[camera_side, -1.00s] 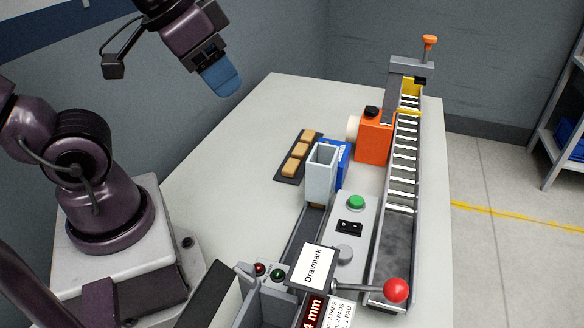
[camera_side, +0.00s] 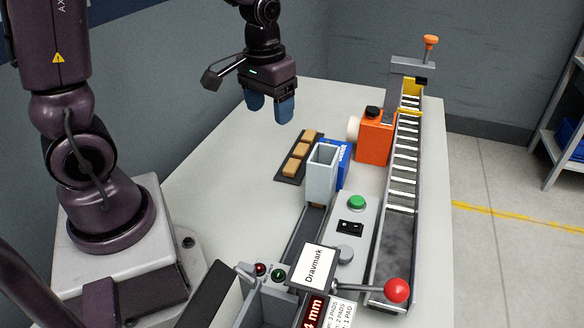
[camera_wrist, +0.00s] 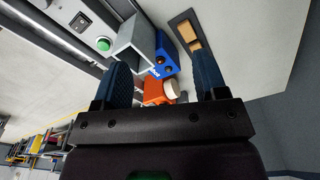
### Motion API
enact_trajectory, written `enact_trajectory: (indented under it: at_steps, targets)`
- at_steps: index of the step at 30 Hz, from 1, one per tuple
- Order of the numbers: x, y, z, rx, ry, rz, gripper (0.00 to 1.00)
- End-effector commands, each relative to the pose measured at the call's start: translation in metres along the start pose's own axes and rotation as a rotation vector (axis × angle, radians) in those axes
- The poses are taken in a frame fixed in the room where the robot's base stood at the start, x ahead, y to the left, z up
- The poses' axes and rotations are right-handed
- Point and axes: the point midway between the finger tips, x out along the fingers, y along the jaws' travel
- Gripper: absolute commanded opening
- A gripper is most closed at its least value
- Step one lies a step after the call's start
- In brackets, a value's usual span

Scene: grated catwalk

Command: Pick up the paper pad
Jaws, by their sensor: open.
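Several tan block-shaped pads lie in a row on a dark tray (camera_side: 279,174) on the table; I take these for the paper pads. The nearest pad (camera_side: 291,169), the middle pad (camera_side: 300,151) and the far pad (camera_side: 309,136) show in the side view. One or more tan pads (camera_wrist: 188,33) show in the wrist view, partly hidden by a finger. My gripper (camera_side: 270,110) has blue fingers pointing down, apart and empty. It hangs in the air above the table, above and left of the tray. The wrist view shows my gripper's fingers (camera_wrist: 165,75) spread.
A grey open-topped chute (camera_side: 321,172) and a blue box (camera_side: 343,160) stand right of the tray. An orange unit (camera_side: 373,140) with a white roll is behind. A roller conveyor (camera_side: 404,160) runs along the right. The table is clear left of the tray.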

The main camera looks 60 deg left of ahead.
Motion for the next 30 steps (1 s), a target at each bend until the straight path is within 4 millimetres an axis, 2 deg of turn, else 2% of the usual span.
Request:
enact_trajectory:
  at_steps: [1,3,9,12,14,17,24,30]
  targets:
    - [0.020,-0.008,-0.013,-0.048,-0.030,-0.011,0.66]
    - [0.044,-0.017,-0.028,-0.113,-0.051,-0.023,0.66]
    - [0.101,-0.041,-0.067,-0.274,-0.053,-0.052,0.66]
    - [0.113,-0.045,-0.089,-0.340,-0.003,-0.053,0.66]
    - [0.106,-0.045,-0.104,-0.380,0.055,-0.043,0.66]
    - [0.115,-0.046,-0.104,-0.408,0.062,-0.041,0.66]
    - [0.159,-0.048,-0.105,-0.407,0.058,-0.040,0.66]
    - [0.180,-0.049,-0.107,-0.406,0.062,-0.040,0.66]
